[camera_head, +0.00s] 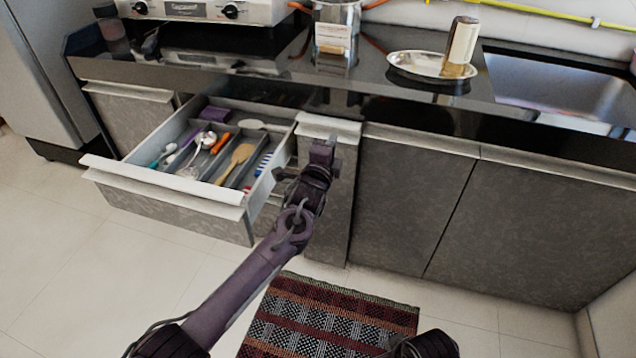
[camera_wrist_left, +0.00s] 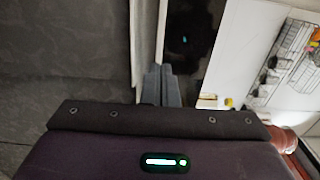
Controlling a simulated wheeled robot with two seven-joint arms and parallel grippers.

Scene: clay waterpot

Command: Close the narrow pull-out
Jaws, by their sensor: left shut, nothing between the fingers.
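The narrow pull-out (camera_head: 341,205) is a slim grey front with a pale top edge, between the open drawer and the wide cabinet doors. In the head view its front stands slightly forward of the door beside it. My left gripper (camera_head: 322,152) is shut and empty, at the upper part of this front. It overlaps the front in the picture, and I cannot tell whether it touches. In the left wrist view the closed fingertips (camera_wrist_left: 161,74) point at a pale vertical edge beside a dark area. My right gripper is not visible.
A wide drawer (camera_head: 165,185) with utensils stands open just left of my left gripper. The dark counter (camera_head: 280,75) above holds a pot (camera_head: 336,30) and a silver tray (camera_head: 405,65) with a cup. A woven rug (camera_head: 330,318) lies on the floor.

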